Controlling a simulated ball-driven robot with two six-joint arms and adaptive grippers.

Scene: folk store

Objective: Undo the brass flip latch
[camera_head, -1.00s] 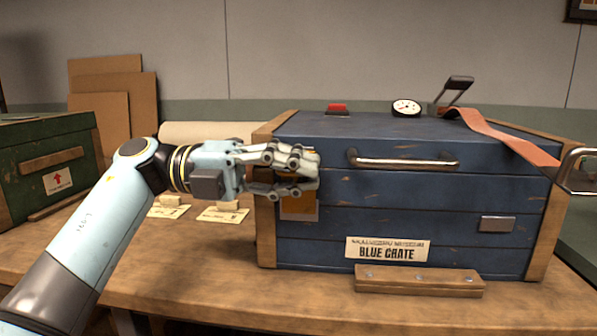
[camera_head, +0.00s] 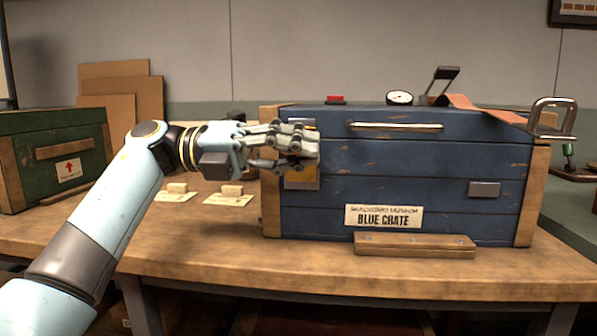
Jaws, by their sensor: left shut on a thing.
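The blue crate (camera_head: 400,169) stands on the wooden bench with its front facing me. The brass latch (camera_head: 302,178) is at the left of the crate's front. My left gripper (camera_head: 309,152) reaches in from the left and is shut on the latch. The fingers hide the latch's middle, so I cannot tell how its flip part stands. My right gripper is out of view.
A chrome handle (camera_head: 397,126) runs across the crate's upper front. A leather strap (camera_head: 483,107), a gauge (camera_head: 399,98) and a red block (camera_head: 335,99) are on top. A metal loop (camera_head: 552,117) is at the right corner. A green crate (camera_head: 58,148) stands left.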

